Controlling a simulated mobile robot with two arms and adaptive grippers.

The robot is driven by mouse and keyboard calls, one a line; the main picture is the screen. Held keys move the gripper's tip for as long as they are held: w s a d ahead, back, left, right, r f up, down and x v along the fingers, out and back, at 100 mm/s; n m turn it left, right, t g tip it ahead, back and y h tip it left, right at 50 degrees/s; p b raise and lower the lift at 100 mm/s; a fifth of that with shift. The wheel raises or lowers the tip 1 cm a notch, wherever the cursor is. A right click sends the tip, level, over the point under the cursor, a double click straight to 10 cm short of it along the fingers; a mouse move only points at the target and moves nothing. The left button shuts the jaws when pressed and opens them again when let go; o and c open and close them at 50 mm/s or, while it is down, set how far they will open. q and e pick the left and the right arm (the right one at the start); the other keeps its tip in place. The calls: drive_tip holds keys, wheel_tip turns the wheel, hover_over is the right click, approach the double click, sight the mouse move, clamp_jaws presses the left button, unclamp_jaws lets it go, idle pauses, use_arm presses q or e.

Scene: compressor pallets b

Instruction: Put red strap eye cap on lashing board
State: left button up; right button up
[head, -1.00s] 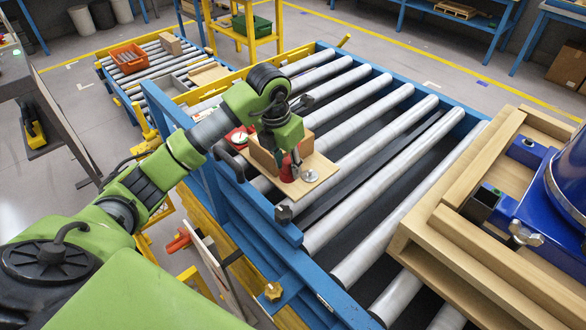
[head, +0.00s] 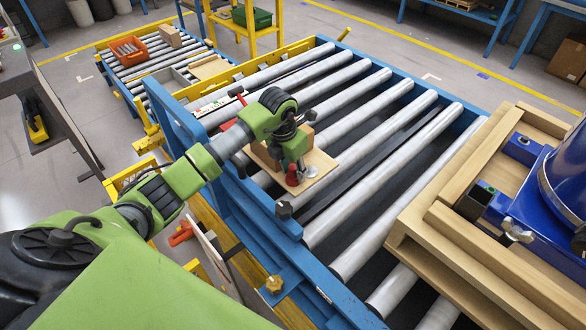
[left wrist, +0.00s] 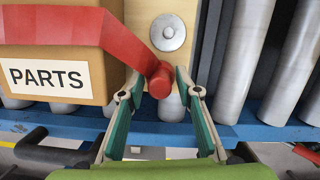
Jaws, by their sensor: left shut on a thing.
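The red strap eye cap (head: 291,176) shows under my left gripper (head: 297,166) in the head view. In the left wrist view a round red end (left wrist: 160,80) sits between the two green-padded fingers of the left gripper (left wrist: 157,84), which is shut on it. The pale lashing board (head: 318,178) lies on the rollers below. A round metal disc with a central stud (left wrist: 168,32) is on the board, just beyond the red end. Whether the cap touches the board is unclear. My right gripper is out of view.
A cardboard box labelled PARTS (left wrist: 48,78) stands on the board, left of the gripper; a red band crosses it in the wrist view. A blue roller conveyor frame (head: 235,205) surrounds the board. A wooden pallet (head: 470,245) with blue machinery stands at right. Rollers between are clear.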

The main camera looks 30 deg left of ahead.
sight(288, 179)
use_arm(q)
drive_tip(key=o, duration=0.8)
drive_tip(key=shift+s+a+r+b, duration=0.1)
drive_tip(key=shift+s+r+b, duration=0.3)
drive_tip(key=shift+r, duration=1.6)
drive_tip(key=shift+s+a+r+b, duration=0.1)
drive_tip(key=shift+s+r+b, duration=0.25)
drive_tip(key=shift+r, duration=1.7)
drive_tip(key=shift+s+a+r+b, duration=0.1)
drive_tip(key=shift+s+r+b, duration=0.3)
drive_tip(key=shift+r, duration=1.6)
